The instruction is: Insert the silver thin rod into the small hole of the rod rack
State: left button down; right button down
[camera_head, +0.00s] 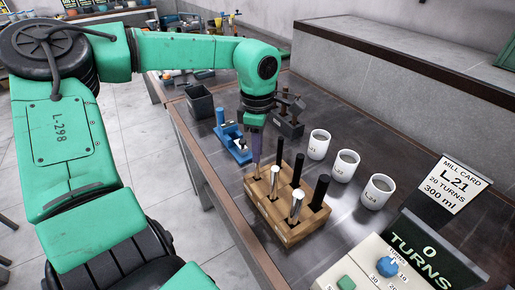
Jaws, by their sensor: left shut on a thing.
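The wooden rod rack (283,228) stands on the dark bench in the middle of the view. It holds several upright rods, some black and some silver. My left gripper (256,172) points straight down at the rack's far left corner, with its fingertips close to the top face. It is shut on a slim thing that I take to be the silver thin rod. The fingers hide most of that rod, and I cannot tell whether its lower end is inside the small hole. My right gripper is out of view.
Several white cups (345,166) stand right of the rack. A blue stand (233,143), a dark fixture (287,123) and a dark open box (200,102) are behind it. A mill card (453,187) and a control box (370,270) are at the right front.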

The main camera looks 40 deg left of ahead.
pick_arm(q)
jog(key=shift+f, duration=0.1)
dwell(0.4)
dwell(0.3)
jog(key=c, duration=0.7)
grip_release()
jog(key=shift+c, duration=0.2)
